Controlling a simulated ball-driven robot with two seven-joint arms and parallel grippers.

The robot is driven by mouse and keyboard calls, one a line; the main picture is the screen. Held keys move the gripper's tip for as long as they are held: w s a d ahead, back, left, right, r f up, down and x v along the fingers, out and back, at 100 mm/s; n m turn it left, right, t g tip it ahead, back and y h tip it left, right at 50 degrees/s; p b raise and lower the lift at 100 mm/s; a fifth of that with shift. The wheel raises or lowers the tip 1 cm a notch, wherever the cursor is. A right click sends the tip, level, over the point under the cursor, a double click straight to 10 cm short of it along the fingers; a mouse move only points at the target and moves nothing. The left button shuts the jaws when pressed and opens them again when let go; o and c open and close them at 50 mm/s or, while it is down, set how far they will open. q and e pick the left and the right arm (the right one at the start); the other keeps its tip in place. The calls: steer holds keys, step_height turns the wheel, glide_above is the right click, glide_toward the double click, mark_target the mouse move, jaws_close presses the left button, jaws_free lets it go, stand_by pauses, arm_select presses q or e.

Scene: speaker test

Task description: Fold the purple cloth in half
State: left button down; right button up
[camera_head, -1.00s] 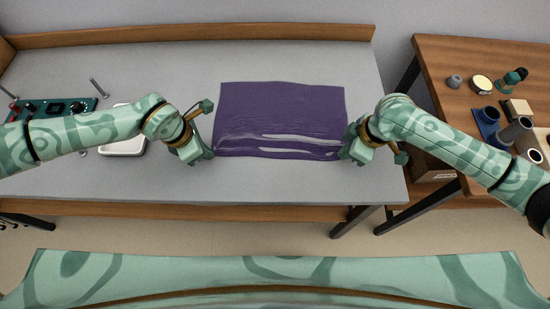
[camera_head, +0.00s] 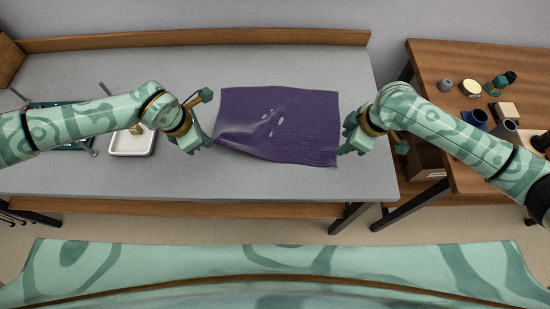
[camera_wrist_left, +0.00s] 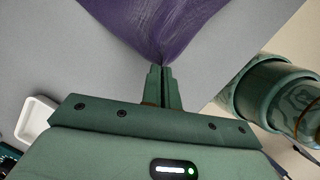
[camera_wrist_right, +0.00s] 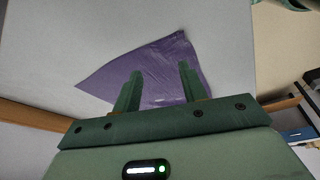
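The purple cloth (camera_head: 290,115) lies spread on the grey table, a roughly rectangular sheet with creases toward its near left corner. My left gripper (camera_head: 211,143) is at that near left corner. In the left wrist view the fingers (camera_wrist_left: 161,68) are closed together with the cloth (camera_wrist_left: 150,25) gathered between their tips. My right gripper (camera_head: 342,150) is beside the near right corner. In the right wrist view its fingers (camera_wrist_right: 158,72) are wide apart, and the cloth (camera_wrist_right: 155,60) lies beyond them, not visibly gripped.
A white tray (camera_head: 120,152) and a green panel sit left on the grey table (camera_head: 300,67), partly behind my left arm. A wooden raised edge (camera_head: 200,39) runs along the back. A brown side table (camera_head: 440,60) at right holds cups and small items. Grey tabletop behind the cloth is clear.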

steer(key=shift+o, duration=0.7)
steer(key=c, duration=0.3)
steer(key=shift+w+r, duration=0.2)
steer(key=w+a+r+n+g+h, duration=0.1)
steer(key=a+r+n+g+h, duration=0.2)
steer(key=a, duration=0.9)
steer(key=s+d+f+m+h, duration=0.1)
steer(key=d+f, duration=0.1)
steer(key=s+d+f+m+h, duration=0.1)
steer(key=d+f, duration=0.2)
steer(key=s+d+f+m+h, duration=0.1)
steer(key=d+f, duration=0.2)
steer(key=shift+d+f+h, duration=0.2)
steer(key=shift+d+h, duration=0.05)
steer(key=shift+h, duration=0.15)
steer(key=shift+f+g, duration=0.1)
steer(key=shift+g, duration=0.2)
